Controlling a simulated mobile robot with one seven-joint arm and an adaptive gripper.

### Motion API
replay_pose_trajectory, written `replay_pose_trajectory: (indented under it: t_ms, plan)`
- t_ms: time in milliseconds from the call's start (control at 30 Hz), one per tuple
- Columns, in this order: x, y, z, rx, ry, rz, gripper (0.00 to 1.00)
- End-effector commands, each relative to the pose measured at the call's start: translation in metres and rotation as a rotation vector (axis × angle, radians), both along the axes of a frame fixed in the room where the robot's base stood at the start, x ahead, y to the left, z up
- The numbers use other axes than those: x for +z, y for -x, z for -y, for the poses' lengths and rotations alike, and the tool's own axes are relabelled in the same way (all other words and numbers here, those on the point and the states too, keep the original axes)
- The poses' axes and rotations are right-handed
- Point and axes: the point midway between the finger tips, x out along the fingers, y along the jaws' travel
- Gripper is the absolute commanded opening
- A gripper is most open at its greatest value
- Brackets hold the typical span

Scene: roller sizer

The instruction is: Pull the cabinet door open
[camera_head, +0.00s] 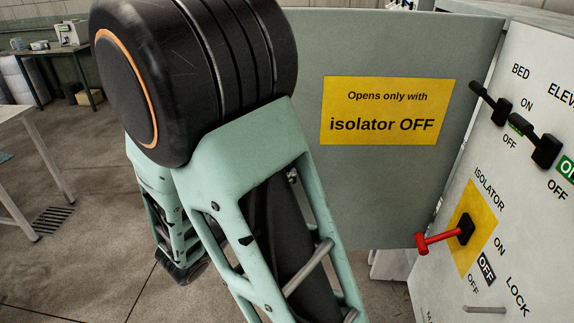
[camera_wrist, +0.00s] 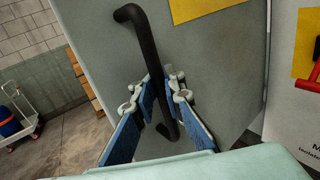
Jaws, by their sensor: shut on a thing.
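The cabinet door (camera_head: 400,190) is a grey panel with a yellow sign reading "Opens only with isolator OFF". It stands at an angle to the control panel on the right. In the wrist view the door (camera_wrist: 105,50) carries a long black bar handle (camera_wrist: 142,35). My gripper (camera_wrist: 160,95) is shut on the lower part of this handle, with a blue-padded finger on each side. In the head view my arm hides the handle and the fingers. The red isolator lever (camera_head: 436,239) sits on a yellow plate and points left, away from its ON and OFF labels.
The control panel (camera_head: 520,215) right of the door has two black levers (camera_head: 490,104) and a small bar (camera_head: 484,309). A white table (camera_head: 20,112) stands at left. A trolley with a blue drum (camera_wrist: 10,122) is at left in the wrist view. Floor left of the door is open.

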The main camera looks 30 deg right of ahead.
Motion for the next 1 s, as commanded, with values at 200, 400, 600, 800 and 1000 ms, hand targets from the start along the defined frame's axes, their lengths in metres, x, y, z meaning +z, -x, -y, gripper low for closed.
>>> replay_pose_trajectory:
  t_ms: [200, 400, 600, 800, 1000]
  plan:
    - [0.0001, 0.0013, -0.0047, 0.011, -0.003, 0.003, 0.00]
    - [0.0000, 0.0009, -0.0051, 0.012, -0.003, 0.003, 0.00]
    - [0.0001, 0.0007, -0.0051, 0.012, -0.002, 0.003, 0.21]
    - [0.0001, 0.0020, -0.0035, 0.008, -0.002, 0.001, 0.26]
    - [-0.0001, 0.0037, -0.0071, 0.007, -0.002, 0.001, 0.26]
